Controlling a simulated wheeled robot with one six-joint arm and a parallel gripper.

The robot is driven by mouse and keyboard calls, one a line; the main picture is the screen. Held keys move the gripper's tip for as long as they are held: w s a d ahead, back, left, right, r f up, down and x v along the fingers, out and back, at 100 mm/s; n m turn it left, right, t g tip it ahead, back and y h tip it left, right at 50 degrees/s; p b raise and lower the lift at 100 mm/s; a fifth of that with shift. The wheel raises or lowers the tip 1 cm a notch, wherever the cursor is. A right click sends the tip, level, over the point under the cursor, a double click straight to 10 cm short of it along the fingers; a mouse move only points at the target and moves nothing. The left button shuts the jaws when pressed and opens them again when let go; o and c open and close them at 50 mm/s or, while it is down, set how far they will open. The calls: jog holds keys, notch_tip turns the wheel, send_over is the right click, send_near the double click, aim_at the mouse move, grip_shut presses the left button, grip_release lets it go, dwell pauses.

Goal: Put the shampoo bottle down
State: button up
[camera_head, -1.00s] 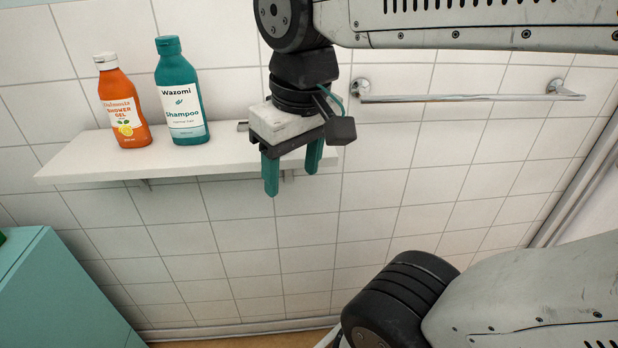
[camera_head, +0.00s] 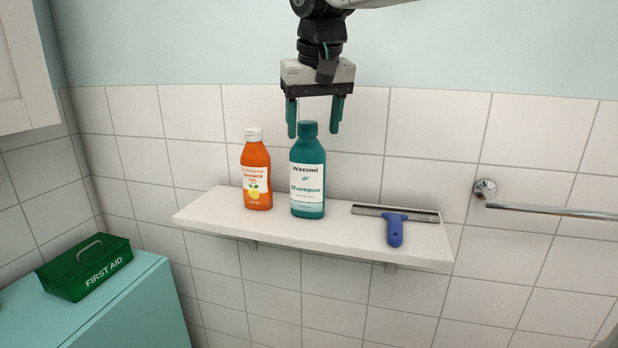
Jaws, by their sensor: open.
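The teal shampoo bottle (camera_head: 307,172) with a white label stands upright on the white wall shelf (camera_head: 345,236), near its middle. My gripper (camera_head: 314,131) is above the bottle, pointing down. Its two teal fingers are spread apart, one on each side of the bottle's cap in the picture, and nothing is held between them. From this view I cannot tell how far in front of or behind the cap the fingers are.
An orange shower gel bottle (camera_head: 256,172) stands just left of the shampoo. A blue-handled squeegee (camera_head: 395,228) lies on the shelf's right part. A green first aid box (camera_head: 86,267) sits on a teal cabinet (camera_head: 150,310) at lower left. A towel rail (camera_head: 550,211) is at right.

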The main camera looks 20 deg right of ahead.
aim_at(308, 122)
notch_tip(308, 122, up, 5)
jog(key=w+t, duration=0.1)
jog(key=w, duration=0.1)
jog(key=shift+m, duration=0.6)
jog(key=x, duration=0.7)
jog(key=shift+w+d, duration=0.25)
jog(key=shift+w, duration=0.2)
grip_shut()
